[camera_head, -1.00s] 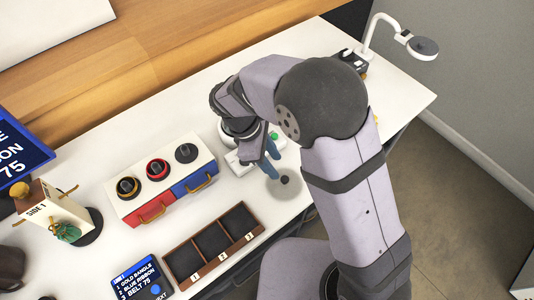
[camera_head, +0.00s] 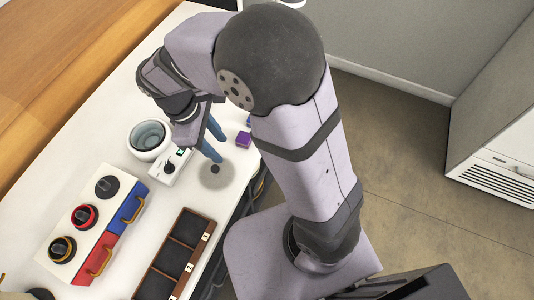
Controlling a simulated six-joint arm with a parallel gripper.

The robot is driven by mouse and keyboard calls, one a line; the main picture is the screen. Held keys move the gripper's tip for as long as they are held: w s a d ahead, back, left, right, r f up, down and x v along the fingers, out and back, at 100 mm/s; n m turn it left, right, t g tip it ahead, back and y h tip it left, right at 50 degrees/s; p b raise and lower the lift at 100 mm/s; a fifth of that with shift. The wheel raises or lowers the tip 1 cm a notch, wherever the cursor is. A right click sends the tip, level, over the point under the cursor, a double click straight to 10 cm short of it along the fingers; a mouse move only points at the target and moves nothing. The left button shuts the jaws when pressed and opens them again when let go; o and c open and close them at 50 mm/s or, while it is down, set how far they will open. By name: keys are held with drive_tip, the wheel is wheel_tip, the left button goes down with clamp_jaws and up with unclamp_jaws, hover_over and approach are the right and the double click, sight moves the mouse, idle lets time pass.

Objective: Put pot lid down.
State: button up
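The pot lid (camera_head: 205,181), a pale see-through disc with a dark knob (camera_head: 215,169), appears to lie flat on the white table near its front edge. My gripper (camera_head: 220,148) has two blue fingers, spread apart with nothing visible between them. The nearer fingertip is just beside and above the lid's knob in the picture; whether it touches cannot be told. The round white pot (camera_head: 148,153) with a glassy inside stands left of the lid, by a white cooker base (camera_head: 172,167) with a black knob. My arm hides part of the table behind the fingers.
A purple cube (camera_head: 243,140) sits right of the fingers. A white box (camera_head: 84,240) with red and blue drawers and several dials stands at lower left. A dark wooden compartment tray (camera_head: 178,258) lies along the front edge. Bare table separates lid and tray.

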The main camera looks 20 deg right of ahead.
drive_tip(key=s+d+f+m+y, duration=0.1)
drive_tip(key=s+d+m+y, duration=0.1)
drive_tip(key=s+d+m, duration=0.6)
drive_tip(key=d+m, duration=0.4)
drive_tip(key=shift+m+t+y, duration=0.3)
drive_tip(key=shift+t+y, duration=0.1)
wheel_tip(320, 180, up, 3)
drive_tip(key=p, duration=0.3)
